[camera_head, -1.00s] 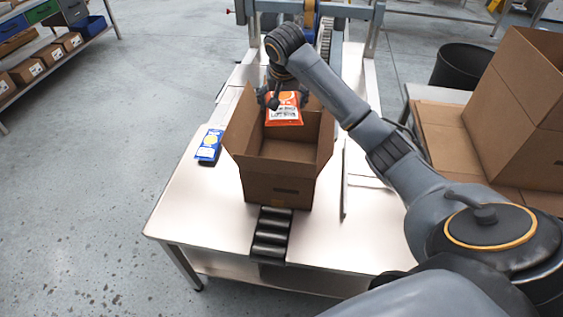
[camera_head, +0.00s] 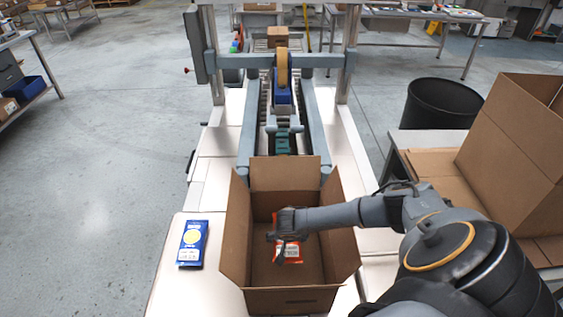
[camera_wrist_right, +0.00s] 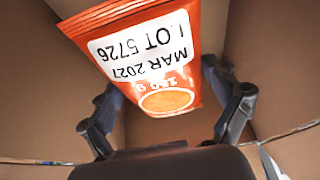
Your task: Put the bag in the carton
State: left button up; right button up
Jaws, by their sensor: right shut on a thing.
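The open brown carton (camera_head: 297,299) stands on the white table with its flaps up. The orange bag (camera_head: 294,252) is inside the carton's opening, partly hidden by my right gripper (camera_head: 281,252). In the right wrist view the orange bag (camera_wrist_right: 150,62), with a white printed label, sits between the two fingers of my right gripper (camera_wrist_right: 163,88), which is shut on it. Carton walls surround it there. Whether the bag touches the carton floor cannot be told. My left gripper is not in view.
A taping machine (camera_head: 283,85) with rails stands behind the carton. Another open carton (camera_head: 515,150) is at right, near a black bin (camera_head: 440,103).

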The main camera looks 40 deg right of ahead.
jog(key=f, duration=0.4)
jog(key=shift+s, duration=0.3)
jog(key=shift+f, duration=0.35)
notch_tip(320, 180, down, 4)
jog(key=shift+w+r+b, duration=0.1)
jog(key=shift+w+b, duration=0.05)
jog(key=shift+b, duration=0.25)
jog(key=shift+f, duration=0.5)
jog(key=o, duration=1)
jog(key=shift+r, duration=0.1)
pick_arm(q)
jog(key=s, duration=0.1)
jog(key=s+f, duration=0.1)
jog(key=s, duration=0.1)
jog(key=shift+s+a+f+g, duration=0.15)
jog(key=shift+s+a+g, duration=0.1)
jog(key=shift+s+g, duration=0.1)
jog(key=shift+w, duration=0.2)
